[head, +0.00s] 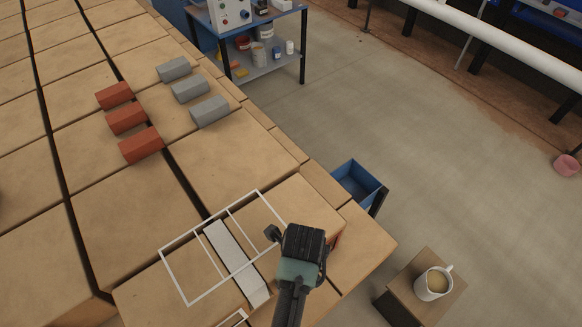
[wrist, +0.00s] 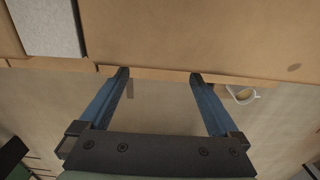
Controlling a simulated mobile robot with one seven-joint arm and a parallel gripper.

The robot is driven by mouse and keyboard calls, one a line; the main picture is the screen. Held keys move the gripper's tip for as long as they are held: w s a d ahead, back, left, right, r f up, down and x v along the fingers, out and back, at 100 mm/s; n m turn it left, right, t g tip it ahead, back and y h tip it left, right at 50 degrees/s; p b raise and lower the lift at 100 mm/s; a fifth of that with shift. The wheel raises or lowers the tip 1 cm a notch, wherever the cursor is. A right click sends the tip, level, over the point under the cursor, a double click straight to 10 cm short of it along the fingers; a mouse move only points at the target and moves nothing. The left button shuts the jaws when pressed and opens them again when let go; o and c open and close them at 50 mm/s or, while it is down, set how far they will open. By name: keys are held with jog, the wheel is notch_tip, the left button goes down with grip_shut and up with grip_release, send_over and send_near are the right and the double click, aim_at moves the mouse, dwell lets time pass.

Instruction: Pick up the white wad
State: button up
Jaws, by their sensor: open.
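I cannot make out a white wad in either view. My gripper (head: 300,243) is over the near right part of the brown block surface, right of a white painted frame. In the wrist view my gripper (wrist: 160,75) is open, with two blue fingers apart and nothing between them. A long pale block (head: 236,262) lies inside the white frame, left of my gripper. A pale grey block, seemingly the same one, shows at the top left of the wrist view (wrist: 48,25).
Three red bricks (head: 126,119) and three grey bricks (head: 190,88) stand farther back. A blue bin (head: 357,183) is beyond the edge. A mug (head: 434,284) stands on a small stand (head: 398,297) at right. A pink lump (head: 566,165) lies on the floor.

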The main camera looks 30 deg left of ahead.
jog(key=shift+w+f, duration=0.2)
jog(key=shift+f, duration=2.45)
jog(key=shift+c, duration=0.3)
jog(key=c, duration=1.3)
jog(key=shift+r, duration=0.1)
jog(key=shift+c, duration=0.2)
